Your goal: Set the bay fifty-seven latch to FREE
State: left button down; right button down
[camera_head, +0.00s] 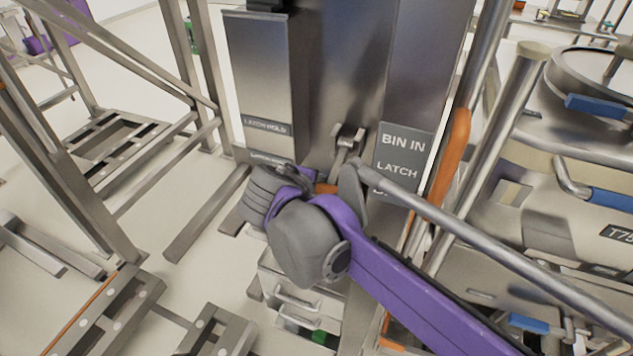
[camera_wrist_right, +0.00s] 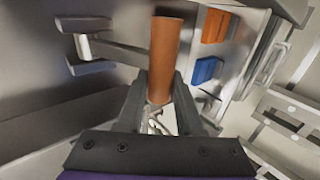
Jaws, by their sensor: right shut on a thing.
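The latch has an orange-brown handle (camera_head: 325,188), mostly hidden behind my wrist in the head view. In the right wrist view the handle (camera_wrist_right: 165,52) stands between the two fingers of my right gripper (camera_wrist_right: 160,98), which is shut on it. In the head view my right gripper (camera_head: 318,182) is at the front of the metal column, and its fingers are largely hidden. A plate reading LATCH HOLD (camera_head: 267,127) is on the left box; a lower LATCH plate (camera_head: 268,158) is partly covered. No FREE marking or bay number is legible. My left gripper is not in view.
A BIN IN / LATCH sign (camera_head: 402,160) is on the column's right. A metal bracket (camera_head: 348,138) sits above my gripper. A machine with blue handles (camera_head: 598,107) stands at the right. Metal frames (camera_head: 115,160) stand at the left, with open floor between.

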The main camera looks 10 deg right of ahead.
jog(key=shift+f, duration=0.25)
dwell(0.3)
jog(key=c, duration=0.6)
grip_release()
jog(key=shift+w, duration=0.15)
jog(key=p+v, duration=0.1)
jog(key=v, duration=0.9)
jog(key=shift+s+a+r, duration=0.1)
jog(key=shift+s+r, duration=0.15)
jog(key=shift+s, duration=0.05)
